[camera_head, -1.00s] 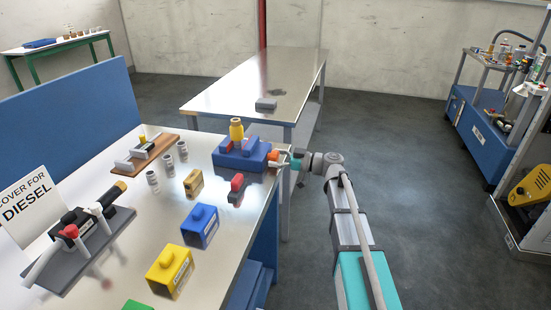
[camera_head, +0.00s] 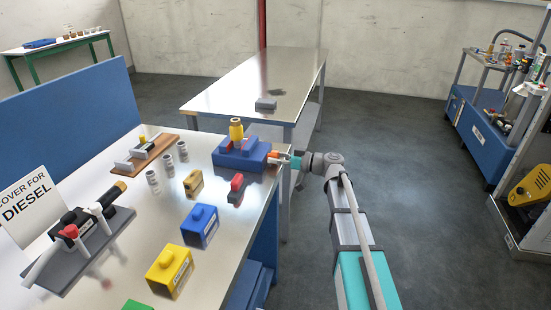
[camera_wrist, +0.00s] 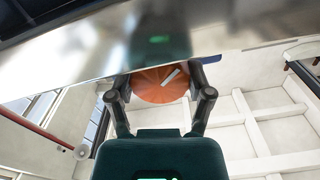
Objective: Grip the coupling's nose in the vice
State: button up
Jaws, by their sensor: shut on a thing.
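The blue vice (camera_head: 240,160) stands on the steel bench near its right edge. A yellow-gold coupling (camera_head: 236,132) stands upright at the vice's jaws. Whether the jaws touch its nose is too small to tell. The vice's orange knob (camera_head: 273,155) is on its right side. In the wrist view this round orange knob (camera_wrist: 160,86) with a white mark sits between my fingers. My gripper (camera_head: 284,158) is shut on the knob from the right, and the wrist view shows a finger on each side of it (camera_wrist: 160,92).
A red-and-dark block (camera_head: 236,188), a small brass-coloured block (camera_head: 193,183) and grey cylinders (camera_head: 168,163) stand close to the vice. Blue (camera_head: 200,228) and yellow (camera_head: 170,270) blocks stand nearer. Open floor (camera_head: 420,200) lies right of the bench.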

jog(key=shift+m, duration=1.5)
jog(key=o, duration=1.1)
jog(key=shift+o, duration=0.2)
jog(key=v, duration=1.2)
